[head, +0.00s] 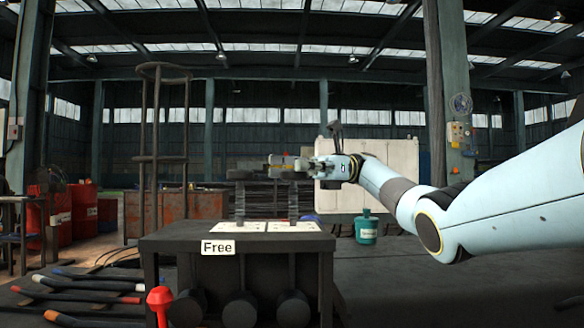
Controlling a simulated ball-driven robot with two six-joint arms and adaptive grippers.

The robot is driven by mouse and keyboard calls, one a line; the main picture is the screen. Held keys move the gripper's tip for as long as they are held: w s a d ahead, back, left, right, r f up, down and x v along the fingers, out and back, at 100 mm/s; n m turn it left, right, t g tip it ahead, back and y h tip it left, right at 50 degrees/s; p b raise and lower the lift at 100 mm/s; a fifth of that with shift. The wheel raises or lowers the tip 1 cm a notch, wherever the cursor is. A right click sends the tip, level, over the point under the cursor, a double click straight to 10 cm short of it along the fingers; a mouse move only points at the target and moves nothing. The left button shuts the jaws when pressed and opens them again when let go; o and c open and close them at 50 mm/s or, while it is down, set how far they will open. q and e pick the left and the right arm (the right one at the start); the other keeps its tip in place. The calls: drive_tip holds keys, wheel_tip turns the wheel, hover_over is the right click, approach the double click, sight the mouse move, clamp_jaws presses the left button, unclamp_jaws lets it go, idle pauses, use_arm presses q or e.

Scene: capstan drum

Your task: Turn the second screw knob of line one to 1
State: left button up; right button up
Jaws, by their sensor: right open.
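My right gripper (288,164) comes in from the right and points left, above and behind the dark bench (165,240). It is open, with nothing seen between its fingers. The bench carries a "Free" label (217,247) and white plates (290,227) on its top. Two upright, post-like shapes stand on the plates, one at the left (239,206) and one at the right (293,206). I cannot make out any screw knob, line or number mark clearly. My left gripper is not in view.
A red round-headed piece (159,298) stands at the bench's front left. Several bars with coloured ends (75,296) lie at the lower left. A green canister (366,228) stands right of the bench. A tall rusty frame (157,150) rises behind the bench's left side.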

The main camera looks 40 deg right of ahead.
wheel_tip(320, 180, up, 10)
idle(0.4)
drive_tip(key=shift+f, duration=0.1)
